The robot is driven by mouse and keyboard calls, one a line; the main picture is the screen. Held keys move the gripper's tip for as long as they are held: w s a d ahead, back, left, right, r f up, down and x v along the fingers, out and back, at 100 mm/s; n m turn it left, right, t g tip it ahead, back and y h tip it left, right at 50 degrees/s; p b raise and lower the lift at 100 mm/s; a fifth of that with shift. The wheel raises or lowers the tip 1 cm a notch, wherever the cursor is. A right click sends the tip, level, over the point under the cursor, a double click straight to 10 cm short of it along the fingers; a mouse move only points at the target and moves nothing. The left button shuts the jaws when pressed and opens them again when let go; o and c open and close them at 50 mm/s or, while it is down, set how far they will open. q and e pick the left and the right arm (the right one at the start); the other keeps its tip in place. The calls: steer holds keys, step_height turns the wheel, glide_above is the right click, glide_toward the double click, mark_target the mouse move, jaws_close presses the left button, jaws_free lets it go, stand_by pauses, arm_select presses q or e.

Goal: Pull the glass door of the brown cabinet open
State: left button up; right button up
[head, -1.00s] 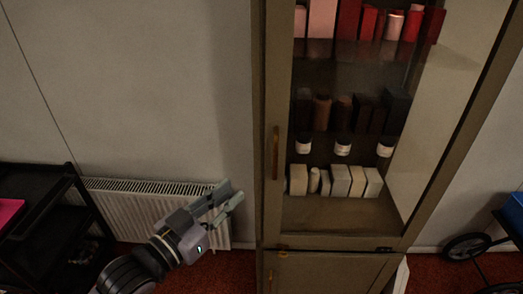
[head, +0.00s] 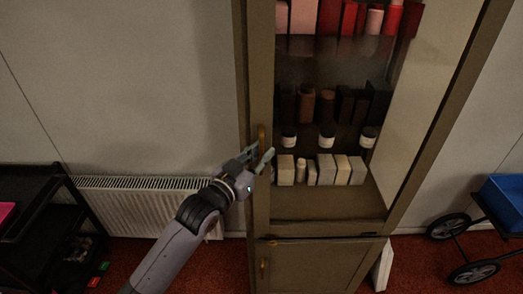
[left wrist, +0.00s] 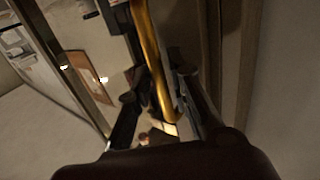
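The brown cabinet (head: 254,60) stands in the middle of the head view, with its glass door (head: 325,215) looking shut. The door's upright golden-brown handle (head: 262,138) is on its left frame. My left gripper (head: 261,157) is at the handle's lower end, fingers apart. In the left wrist view the handle (left wrist: 152,60) runs down between the two dark fingers (left wrist: 160,108), with a gap visible on the left side; contact on the right side cannot be told. My right gripper is not in view.
Shelves behind the glass hold red and pink boxes, dark items, jars and pale blocks (head: 327,170). A lower cabinet door (head: 315,262) is below. A white radiator (head: 140,200) and black shelf unit (head: 40,220) stand left; a blue wheeled cart (head: 500,195) stands right.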

arm_select(q)
steer(key=shift+c, duration=0.5)
jaws_close()
stand_by(0.3)
